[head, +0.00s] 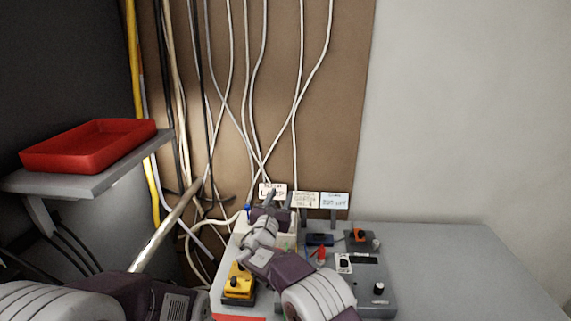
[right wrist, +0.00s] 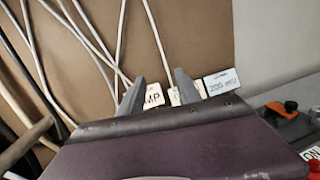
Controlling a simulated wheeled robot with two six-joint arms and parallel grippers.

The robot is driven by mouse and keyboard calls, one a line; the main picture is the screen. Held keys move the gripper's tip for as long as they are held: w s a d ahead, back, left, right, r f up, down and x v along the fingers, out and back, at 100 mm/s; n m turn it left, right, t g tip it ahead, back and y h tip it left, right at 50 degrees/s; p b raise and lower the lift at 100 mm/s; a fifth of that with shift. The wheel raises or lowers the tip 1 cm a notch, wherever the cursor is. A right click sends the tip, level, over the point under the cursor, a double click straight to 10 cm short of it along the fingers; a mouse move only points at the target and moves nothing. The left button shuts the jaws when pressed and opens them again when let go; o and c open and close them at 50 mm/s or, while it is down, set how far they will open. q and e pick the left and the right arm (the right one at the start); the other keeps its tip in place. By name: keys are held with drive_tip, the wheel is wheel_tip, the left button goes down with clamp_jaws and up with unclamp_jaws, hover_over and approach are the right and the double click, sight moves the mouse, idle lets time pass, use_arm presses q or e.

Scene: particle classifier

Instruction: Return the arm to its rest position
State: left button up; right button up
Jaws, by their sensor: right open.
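My right gripper (head: 278,200) is at the back of the grey bench in the head view, in front of the small labels. In the right wrist view, its two grey fingers (right wrist: 160,92) stand apart with nothing between them, pointing toward the labels and the brown board. My right arm (head: 275,268) reaches over the bench and hides part of the equipment there. My left arm (head: 105,293) lies along the bottom left of the head view; its gripper does not show.
The bench (head: 450,260) carries a yellow device (head: 238,283) and a grey box with a black knob (head: 379,288). An orange-topped device (head: 360,236) stands behind. A red tray (head: 88,146) sits on the left shelf (head: 85,181). Cables hang on the brown board (head: 340,100). The bench's right side is clear.

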drive_tip(key=d+r+m+g+h+p, duration=0.2)
drive_tip(key=d+r+m+h+p, duration=0.15)
drive_tip(key=d+r, duration=0.85)
drive_tip(key=s+d+f+m+g+h+p, duration=0.15)
drive_tip(key=s+d+m+g, duration=0.35)
drive_tip(key=d, duration=0.6)
drive_tip(key=s+d+f+m+g+p, duration=0.25)
drive_tip(key=s+d+m, duration=0.35)
drive_tip(key=d, duration=0.4)
drive_tip(key=s+d+f+m+g+y+p, duration=0.1)
drive_tip(key=s+f+m+g, duration=0.15)
drive_tip(key=s, duration=0.55)
drive_tip(key=s+d+f+m+g+y+p, duration=0.1)
drive_tip(key=s+f+m+g+y, duration=0.2)
drive_tip(key=s, duration=0.5)
use_arm(q)
wheel_tip(320, 180, up, 10)
drive_tip(key=shift+r, duration=0.15)
use_arm(e)
drive_tip(key=s+a+f+m+g+y, duration=0.1)
drive_tip(key=s+a+f+m+y, duration=0.1)
drive_tip(key=s+a+f+m, duration=0.2)
drive_tip(key=s+a+f+m+g+y, duration=0.1)
drive_tip(key=s+a+f+m+y, duration=0.1)
drive_tip(key=s+a+f+m, duration=0.3)
drive_tip(key=s+a+m, duration=0.1)
drive_tip(key=s+m, duration=0.3)
drive_tip(key=shift+s+a+f+m+y, duration=0.3)
drive_tip(key=shift+s+m+y, duration=0.05)
drive_tip(key=shift+m+y, duration=0.05)
